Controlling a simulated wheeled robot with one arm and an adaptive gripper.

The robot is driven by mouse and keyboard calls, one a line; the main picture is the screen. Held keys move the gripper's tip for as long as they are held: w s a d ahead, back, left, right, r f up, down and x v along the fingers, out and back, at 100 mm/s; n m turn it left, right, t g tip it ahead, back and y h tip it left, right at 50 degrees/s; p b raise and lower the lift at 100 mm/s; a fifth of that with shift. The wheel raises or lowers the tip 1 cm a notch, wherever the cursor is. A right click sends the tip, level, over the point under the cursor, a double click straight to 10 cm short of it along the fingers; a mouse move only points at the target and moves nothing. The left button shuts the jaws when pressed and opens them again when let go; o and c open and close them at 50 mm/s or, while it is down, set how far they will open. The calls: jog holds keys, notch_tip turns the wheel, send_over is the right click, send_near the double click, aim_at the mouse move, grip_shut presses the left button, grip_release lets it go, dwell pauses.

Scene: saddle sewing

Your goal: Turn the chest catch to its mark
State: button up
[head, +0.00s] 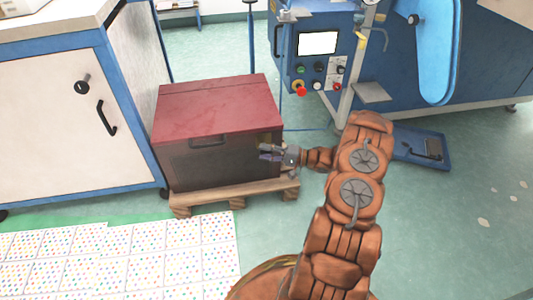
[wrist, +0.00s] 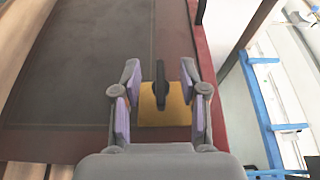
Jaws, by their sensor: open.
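The chest (head: 210,130) has a red lid and a dark front, and stands on a wooden pallet (head: 205,198). In the wrist view, the chest catch is a dark handle (wrist: 160,85) on a yellow plate (wrist: 175,110) at the edge of the chest's dark panel (wrist: 95,60). My gripper (wrist: 160,80) is open, with one finger on each side of the catch and gaps to both. In the head view my gripper (head: 268,152) is at the right end of the chest front and hides most of the catch. I cannot make out a mark.
A white and blue cabinet (head: 50,120) stands left of the chest. A blue machine with a control panel (head: 318,70) stands behind and to the right. A blue tray (head: 422,150) lies on the floor at right. Dotted sheets (head: 130,255) cover the floor in front.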

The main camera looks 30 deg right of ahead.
jog(key=shift+c, duration=0.2)
grip_shut()
